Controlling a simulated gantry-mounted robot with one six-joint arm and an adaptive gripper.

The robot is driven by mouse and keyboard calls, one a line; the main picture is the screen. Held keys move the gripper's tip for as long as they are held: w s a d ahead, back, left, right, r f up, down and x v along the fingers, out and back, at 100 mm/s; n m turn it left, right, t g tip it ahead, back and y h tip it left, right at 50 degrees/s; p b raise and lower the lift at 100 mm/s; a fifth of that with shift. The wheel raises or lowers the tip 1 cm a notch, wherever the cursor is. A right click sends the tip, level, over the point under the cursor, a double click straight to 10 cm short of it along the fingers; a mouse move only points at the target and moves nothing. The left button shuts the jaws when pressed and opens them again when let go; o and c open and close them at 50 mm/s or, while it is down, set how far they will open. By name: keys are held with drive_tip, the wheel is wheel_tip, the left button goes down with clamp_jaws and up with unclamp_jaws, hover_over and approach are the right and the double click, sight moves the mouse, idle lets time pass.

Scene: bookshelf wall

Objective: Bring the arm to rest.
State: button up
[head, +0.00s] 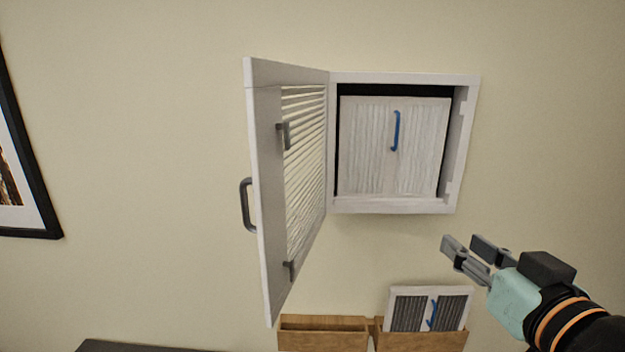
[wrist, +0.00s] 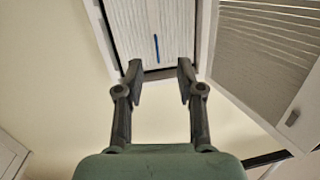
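My gripper (head: 467,248) is at the lower right in the head view, in front of the wall, below and right of a white wall cabinet (head: 468,140). Its two fingers are apart with nothing between them. In the wrist view my gripper (wrist: 159,74) also shows open and empty. Beyond its fingertips is a pale panel with a blue handle (wrist: 157,47), seated inside the cabinet frame. The gripper appears apart from the cabinet.
The cabinet's louvred door (head: 265,190) stands open, swung out to the left, with a grey handle (head: 247,205). Below are two wooden boxes, the left empty-looking (head: 322,338), the right (head: 420,342) holding a dark-slatted panel (head: 408,312). A picture frame (head: 30,170) hangs left.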

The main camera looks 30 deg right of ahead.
drive_tip(key=w+a+f+n+g+y, duration=0.1)
drive_tip(key=w+a+f+y, duration=0.15)
drive_tip(key=a+f, duration=0.7)
drive_tip(key=w+a+f+n+y, duration=0.1)
drive_tip(key=w+a+f, duration=0.3)
drive_tip(key=a+f, duration=0.55)
drive_tip(key=s+a+f+n+g+y, duration=0.1)
drive_tip(key=s+a+f, duration=0.2)
drive_tip(key=a, duration=0.5)
drive_tip(key=s+a+f+n+g+y, duration=0.1)
drive_tip(key=s+a+f+n, duration=0.1)
drive_tip(key=a+f, duration=0.4)
drive_tip(key=shift+s+a, duration=0.5)
drive_tip(key=shift+a, duration=0.75)
drive_tip(key=shift+y, duration=0.25)
